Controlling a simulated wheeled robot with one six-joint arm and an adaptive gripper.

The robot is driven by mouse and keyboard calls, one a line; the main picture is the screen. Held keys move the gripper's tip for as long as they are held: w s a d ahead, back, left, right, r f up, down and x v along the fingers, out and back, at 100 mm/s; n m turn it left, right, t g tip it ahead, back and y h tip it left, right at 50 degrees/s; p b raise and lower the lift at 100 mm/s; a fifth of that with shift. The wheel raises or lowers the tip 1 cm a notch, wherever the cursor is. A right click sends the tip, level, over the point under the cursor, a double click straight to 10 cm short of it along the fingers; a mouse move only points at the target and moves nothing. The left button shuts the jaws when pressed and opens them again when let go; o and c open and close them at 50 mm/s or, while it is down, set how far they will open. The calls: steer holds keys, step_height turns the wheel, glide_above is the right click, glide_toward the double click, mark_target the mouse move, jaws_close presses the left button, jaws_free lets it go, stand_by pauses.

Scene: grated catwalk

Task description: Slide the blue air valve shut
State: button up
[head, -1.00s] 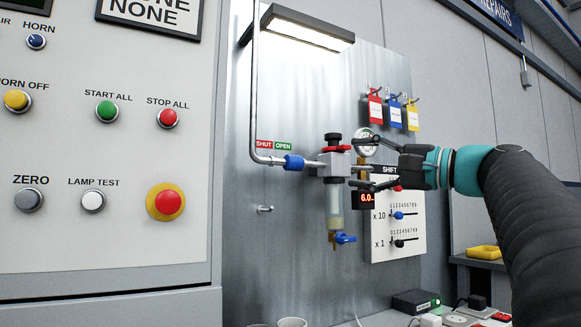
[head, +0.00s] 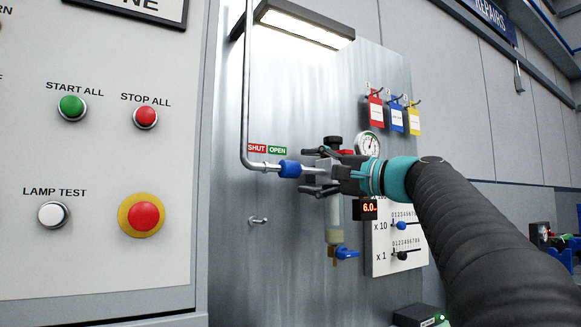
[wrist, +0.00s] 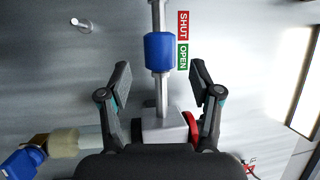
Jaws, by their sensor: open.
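The blue air valve (head: 290,169) is a sleeve on the horizontal metal pipe, left of the filter-regulator. It lies by the green OPEN label (head: 278,149), with the red SHUT label (head: 257,148) further left along the pipe. My gripper (head: 307,172) is open, its fingers above and below the pipe just right of the sleeve. In the wrist view, the blue sleeve (wrist: 158,52) sits between and slightly beyond the open fingertips (wrist: 160,70). Neither finger appears to touch it. My gripper hides part of the regulator body in the head view.
The filter-regulator has a clear bowl (head: 334,215), a blue drain tap (head: 347,253) and a pressure gauge (head: 368,143). A bare hook (head: 259,220) projects below the pipe. A button panel (head: 100,240) stands at left. Coloured tags (head: 397,117) hang at upper right.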

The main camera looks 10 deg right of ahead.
mark_target(299, 170)
steer(key=shift+p+x, duration=0.35)
steer(key=shift+x, duration=2.2)
steer(key=c, duration=1.2)
steer(key=shift+o, duration=0.2)
